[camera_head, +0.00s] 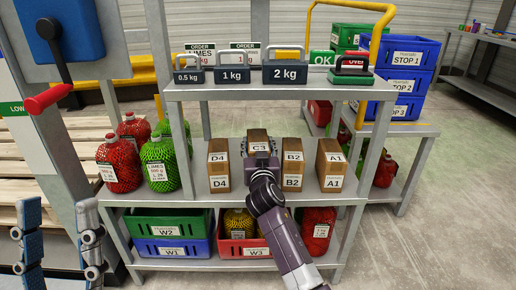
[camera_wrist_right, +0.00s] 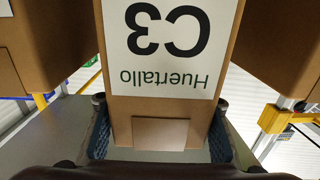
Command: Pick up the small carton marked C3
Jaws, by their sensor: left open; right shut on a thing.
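In the head view the arm hides the carton's lower part. My left gripper (camera_head: 60,245) is open and empty at the lower left, away from the shelf.
The A1 carton (camera_head: 331,163) stands at the right of the middle shelf (camera_head: 240,196). Red and green net bags (camera_head: 159,163) stand at its left. Weights (camera_head: 285,70) sit on the top shelf above. Crates W2 (camera_head: 168,224) and W3 (camera_head: 243,245) are below.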

